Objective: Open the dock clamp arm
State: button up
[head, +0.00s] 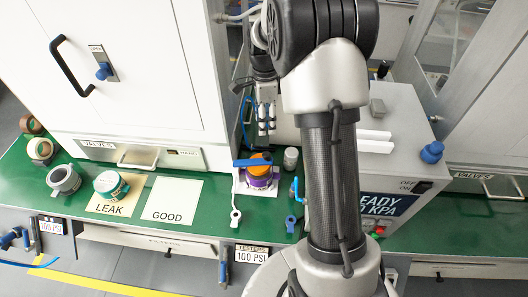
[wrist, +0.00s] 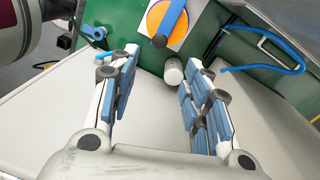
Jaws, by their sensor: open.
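The dock clamp arm (head: 252,162) is a blue bar lying across the top of an orange and purple round part (head: 262,180) on the green bench. In the wrist view the blue clamp arm (wrist: 174,18) crosses the orange disc (wrist: 158,17), beyond my fingertips. A dark round end shows on the bar there. My gripper (wrist: 162,60) is open and empty, its two blue-padded fingers wide apart. In the head view my gripper (head: 266,128) hangs above and behind the clamp arm, apart from it. My arm hides part of the area to the right.
A small white cylinder (head: 291,158) stands right of the dock, and it also shows between my fingers (wrist: 173,71). A grey press box (head: 405,125) stands to the right. A white cabinet (head: 130,80) stands left. LEAK (head: 104,208) and GOOD (head: 170,214) cards lie on the bench.

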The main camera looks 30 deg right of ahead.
aim_at(266, 154)
jog(key=f+b, duration=0.1)
jog(key=f, duration=0.4)
jog(key=f+b, duration=0.2)
jog(key=f, duration=0.3)
jog(key=s+f+b, duration=0.1)
jog(key=f, duration=0.4)
jog(key=shift+a+f, duration=0.1)
jog(key=shift+f, duration=0.1)
grip_shut()
